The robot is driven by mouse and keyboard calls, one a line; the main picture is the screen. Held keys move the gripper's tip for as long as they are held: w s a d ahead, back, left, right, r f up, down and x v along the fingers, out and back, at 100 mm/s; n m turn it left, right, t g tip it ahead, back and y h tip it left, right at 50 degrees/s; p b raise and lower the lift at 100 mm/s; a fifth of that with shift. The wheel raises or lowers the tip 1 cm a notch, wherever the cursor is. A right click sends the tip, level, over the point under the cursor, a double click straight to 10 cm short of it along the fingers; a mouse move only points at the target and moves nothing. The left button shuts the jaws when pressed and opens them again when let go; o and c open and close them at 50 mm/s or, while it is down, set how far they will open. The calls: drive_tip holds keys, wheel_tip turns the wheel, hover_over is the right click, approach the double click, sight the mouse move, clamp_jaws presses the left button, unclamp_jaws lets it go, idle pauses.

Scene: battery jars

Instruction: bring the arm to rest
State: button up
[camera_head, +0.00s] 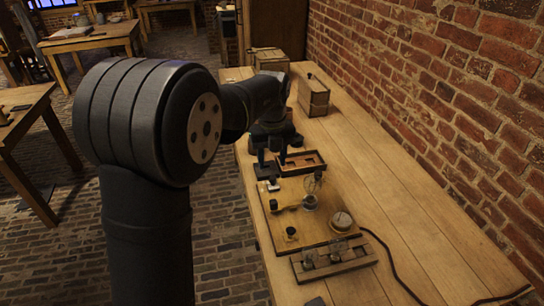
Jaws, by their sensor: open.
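My arm rises large in the left foreground and reaches over the wooden bench (440,250). My gripper (273,160) points down near the left edge of the bench, beside a small open wooden tray (312,170). Its two fingers look apart, with nothing clearly seen between them. It is small and dark in this view, so its exact height above the bench is hard to tell.
A wooden board (284,215) with brass fittings and a round dial (341,221) lies in front of the gripper. A wooden rack (340,268) holds glass jars. A wooden box (313,97) stands behind. A cable (392,262) crosses the bench. A brick wall (450,100) bounds the right.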

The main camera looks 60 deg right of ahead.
sight(274, 201)
drive_tip(key=shift+r, duration=0.35)
idle(0.4)
wheel_tip(274, 201, down, 18)
drive_tip(key=shift+r, duration=0.2)
drive_tip(key=shift+s+d, duration=0.15)
drive_tip(key=shift+s, duration=0.05)
